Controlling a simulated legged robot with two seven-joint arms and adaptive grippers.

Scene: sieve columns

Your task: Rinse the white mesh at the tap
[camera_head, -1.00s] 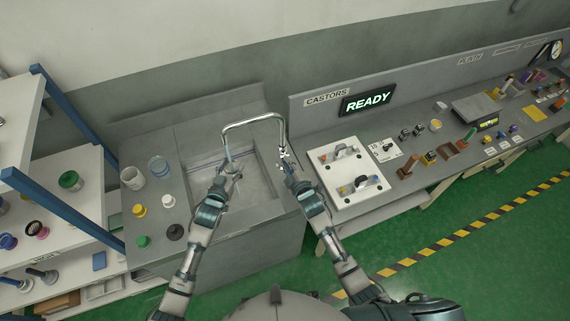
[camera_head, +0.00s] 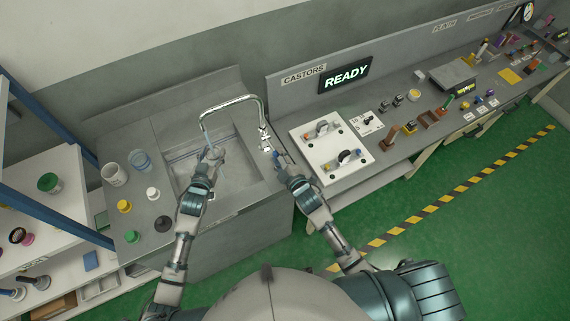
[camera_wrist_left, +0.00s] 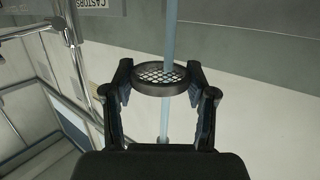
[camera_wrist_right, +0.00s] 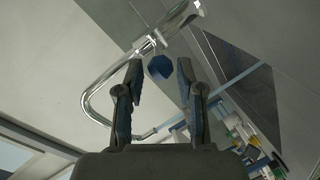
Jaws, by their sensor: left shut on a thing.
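The white mesh (camera_wrist_left: 162,75) sits in a round dark ring. My left gripper (camera_wrist_left: 162,84) is shut on this ring, one finger on each side. A pale blue stream of water (camera_wrist_left: 170,30) meets the mesh and shows again below it. In the head view my left gripper (camera_head: 213,155) is over the sink, under the spout of the tap (camera_head: 232,101). My right gripper (camera_head: 280,157) is open and empty beside the tap's base. In the right wrist view a blue knob (camera_wrist_right: 160,67) on the tap shows just beyond the open fingertips (camera_wrist_right: 160,75).
The sink basin (camera_head: 235,178) lies below the left gripper. Several jars and coloured caps, one yellow (camera_head: 124,206), stand on the counter left of it. A white board with castors (camera_head: 306,140) and a READY display (camera_head: 345,75) are to the right. A shelf (camera_head: 40,210) is far left.

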